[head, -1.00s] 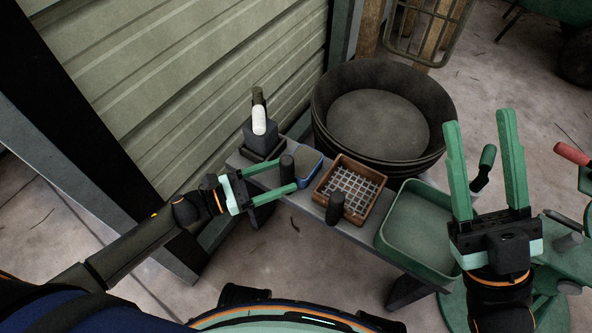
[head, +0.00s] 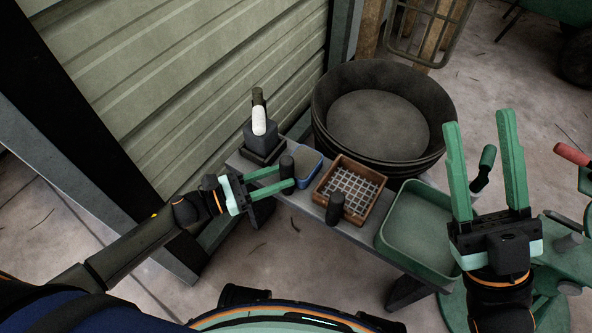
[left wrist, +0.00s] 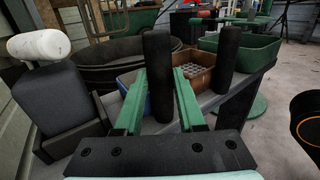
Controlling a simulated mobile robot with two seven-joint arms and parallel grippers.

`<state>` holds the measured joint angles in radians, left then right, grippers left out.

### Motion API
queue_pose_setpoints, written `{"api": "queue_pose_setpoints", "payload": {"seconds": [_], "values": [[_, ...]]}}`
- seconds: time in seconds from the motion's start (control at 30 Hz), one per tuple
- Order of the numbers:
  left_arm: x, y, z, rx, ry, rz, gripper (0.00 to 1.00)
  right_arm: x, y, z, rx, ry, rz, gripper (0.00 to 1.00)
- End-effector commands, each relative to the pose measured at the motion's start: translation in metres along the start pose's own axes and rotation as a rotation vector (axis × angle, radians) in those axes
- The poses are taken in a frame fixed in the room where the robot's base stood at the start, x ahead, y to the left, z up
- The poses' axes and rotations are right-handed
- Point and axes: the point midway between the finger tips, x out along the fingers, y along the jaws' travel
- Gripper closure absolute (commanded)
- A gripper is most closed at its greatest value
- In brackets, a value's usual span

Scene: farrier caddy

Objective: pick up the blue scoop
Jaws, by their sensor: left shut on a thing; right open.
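The blue scoop (head: 308,172) sits on the narrow grey bench, between a black block and a brown tray. Its upright black handle (head: 287,164) stands at its near left side. My left gripper (head: 287,174) is shut on this handle, one green finger on each side. In the left wrist view the handle (left wrist: 157,75) rises between the fingers, and the blue body (left wrist: 147,103) is mostly hidden behind them. The scoop looks still at bench level. My right gripper (head: 484,116) is open and empty, raised at the right of the green tray.
The brown grid-bottomed tray (head: 377,203) with a black handle (head: 335,208) stands right of the scoop, then the green tray (head: 386,247). A black block with a white-and-black top (head: 259,130) stands left. Dark tubs (head: 325,110) are behind the bench (head: 310,207).

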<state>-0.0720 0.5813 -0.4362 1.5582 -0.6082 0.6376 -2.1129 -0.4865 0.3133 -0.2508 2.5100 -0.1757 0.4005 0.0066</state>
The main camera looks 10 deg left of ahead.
Motion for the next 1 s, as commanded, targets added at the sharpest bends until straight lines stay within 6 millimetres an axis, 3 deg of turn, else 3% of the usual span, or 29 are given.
{"api": "queue_pose_setpoints", "payload": {"seconds": [0.33, 0.57, 0.83, 1.0], "values": [[0.000, 0.000, 0.006, 0.001, -0.002, -0.001, 1.00, 0.002, 0.001, -0.002, 0.002, 0.000, 0.001, 0.50], [0.000, 0.000, 0.038, 0.002, -0.003, -0.001, 1.00, 0.015, 0.008, -0.016, 0.001, 0.007, 0.003, 0.50], [-0.050, -0.020, 0.100, 0.000, 0.003, -0.003, 1.00, 0.038, 0.021, -0.042, -0.053, 0.024, 0.009, 0.50], [-0.083, -0.032, 0.110, -0.004, 0.002, 0.001, 1.00, 0.041, 0.025, -0.045, -0.079, 0.024, 0.013, 0.50]]}}
